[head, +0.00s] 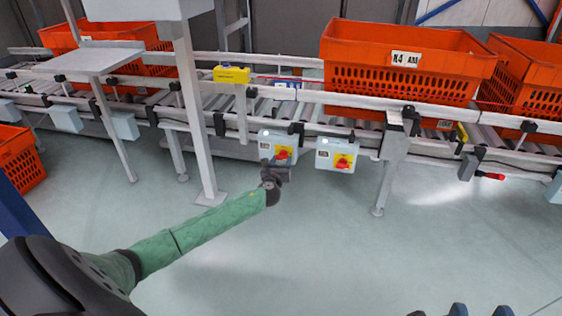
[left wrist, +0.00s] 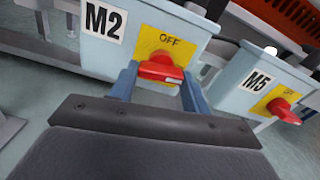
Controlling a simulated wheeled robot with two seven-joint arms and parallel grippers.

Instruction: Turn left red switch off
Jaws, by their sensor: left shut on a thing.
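The left red switch (left wrist: 160,68) sits on a yellow plate marked OFF on the grey box labelled M2 (left wrist: 105,22). In the head view this box (head: 268,140) hangs under the conveyor. My left gripper (head: 276,168) is at the box front. In the left wrist view its two blue fingers (left wrist: 158,85) are shut on the red knob, one on each side. The knob's exact turn is hard to tell. A second red switch (head: 342,162) is on the M5 box to the right, untouched. My right gripper (head: 480,312) barely shows at the bottom edge, its fingertips apart.
The roller conveyor (head: 300,97) runs behind the boxes. An orange tote (head: 400,65) labelled N4 AM stands on it. A grey post (head: 195,110) stands left of the M2 box, and a conveyor leg (head: 390,170) right of M5. The floor in front is clear.

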